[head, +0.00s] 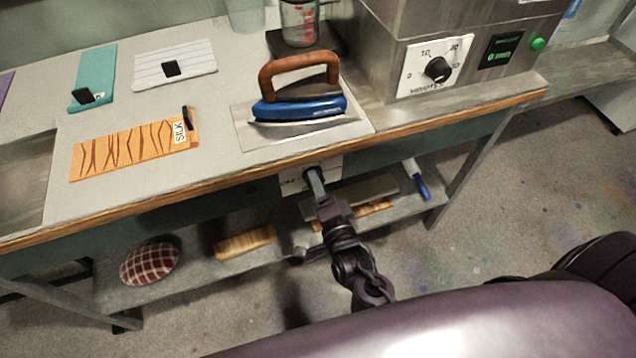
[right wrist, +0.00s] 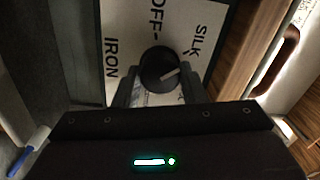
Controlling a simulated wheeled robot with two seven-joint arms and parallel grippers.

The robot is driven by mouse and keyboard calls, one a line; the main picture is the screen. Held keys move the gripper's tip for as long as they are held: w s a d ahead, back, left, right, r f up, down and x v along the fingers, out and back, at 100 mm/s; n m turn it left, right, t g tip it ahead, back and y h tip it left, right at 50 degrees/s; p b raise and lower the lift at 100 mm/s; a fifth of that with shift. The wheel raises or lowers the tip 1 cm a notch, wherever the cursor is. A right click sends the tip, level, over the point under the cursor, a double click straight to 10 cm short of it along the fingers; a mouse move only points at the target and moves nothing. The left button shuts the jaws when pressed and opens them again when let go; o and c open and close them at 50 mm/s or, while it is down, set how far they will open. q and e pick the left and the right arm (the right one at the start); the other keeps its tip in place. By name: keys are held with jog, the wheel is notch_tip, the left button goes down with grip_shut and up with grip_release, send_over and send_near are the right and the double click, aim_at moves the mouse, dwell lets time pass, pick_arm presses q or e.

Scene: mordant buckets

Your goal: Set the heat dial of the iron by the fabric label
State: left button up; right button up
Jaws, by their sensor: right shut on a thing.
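The iron (head: 298,108), blue with a brown handle, rests on a pale square plate on the bench. The black heat dial (right wrist: 159,66) is on a white panel (right wrist: 118,22) on the bench front, below the iron. In the right wrist view the panel reads OFF, SILK and IRON. The dial's pale mark points right and slightly up, below the SILK word. My right gripper (head: 316,182) is shut on the dial, one finger at each side; it also shows in the right wrist view (right wrist: 163,88). An orange striped fabric (head: 120,150) carries a label (head: 180,132) reading SILK.
A teal fabric (head: 97,72) and a white lined fabric (head: 160,64) lie behind the orange one. A grey machine with a minutes dial (head: 437,69) stands at the right.

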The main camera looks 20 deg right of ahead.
jog(key=shift+m, duration=0.5)
jog(key=o, duration=1)
jog(key=shift+s+d+f, duration=0.1)
jog(key=shift+s, duration=1.85)
jog(key=shift+s+d, duration=0.1)
jog(key=shift+s, duration=1.85)
